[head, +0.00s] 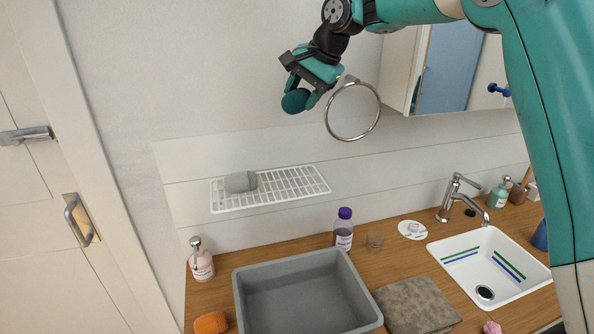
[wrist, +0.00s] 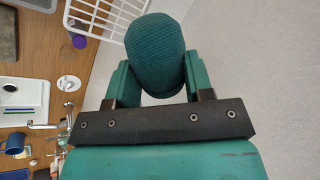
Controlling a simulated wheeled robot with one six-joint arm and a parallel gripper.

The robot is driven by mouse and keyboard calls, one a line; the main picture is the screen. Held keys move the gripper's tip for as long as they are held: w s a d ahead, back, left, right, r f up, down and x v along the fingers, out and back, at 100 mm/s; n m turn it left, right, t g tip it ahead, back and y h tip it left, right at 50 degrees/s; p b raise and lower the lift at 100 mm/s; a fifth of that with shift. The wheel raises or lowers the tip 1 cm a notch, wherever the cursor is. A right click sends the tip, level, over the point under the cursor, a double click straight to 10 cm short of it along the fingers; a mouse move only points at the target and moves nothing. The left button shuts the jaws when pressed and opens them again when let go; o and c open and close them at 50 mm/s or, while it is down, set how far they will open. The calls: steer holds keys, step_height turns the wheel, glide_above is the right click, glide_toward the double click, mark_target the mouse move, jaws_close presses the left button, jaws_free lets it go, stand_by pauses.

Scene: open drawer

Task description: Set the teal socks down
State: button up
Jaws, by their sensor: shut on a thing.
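The teal socks (head: 295,101) are a rolled dark teal bundle held in the air in front of the wall, above the white wire rack. My gripper (head: 312,92) is shut on them. In the wrist view the socks (wrist: 155,50) sit between the two teal fingers of my gripper (wrist: 154,82), and part of them is hidden by the fingers. The white wire rack (head: 295,185) is on the wall below and also shows at the top of the wrist view (wrist: 100,15). A grey rolled bundle (head: 240,182) lies on its left end.
A metal towel ring (head: 378,115) hangs right of my gripper. Below, the wooden counter (head: 400,255) holds a grey bin (head: 358,310), a purple-capped bottle (head: 343,238), a soap dispenser (head: 202,262) and a folded towel (head: 415,303). The rack's middle and right are clear.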

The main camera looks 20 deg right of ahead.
step_height(320, 180, down, 18)
steer(key=p, duration=0.4)
steer(key=shift+a+f, duration=0.1)
steer(key=shift+f, duration=0.2)
steer(key=o, duration=0.6)
steer(key=shift+o, duration=0.2)
steer(key=shift+r, duration=0.1)
steer(key=b+v, duration=0.4)
steer(key=v, duration=0.8)
steer(key=s+a+r+n+g, duration=0.15)
steer(key=s+a+n, duration=0.25)
steer(key=s, duration=0.5)
steer(key=s+a+r+n+g, duration=0.15)
steer(key=s+a+n, duration=0.25)
steer(key=s, duration=0.5)
steer(key=s+a+f+n+g, duration=0.1)
steer(key=s+n, duration=0.7)
steer(key=s, duration=0.9)
steer(key=shift+s+f, duration=0.2)
steer(key=shift+f, duration=0.45)
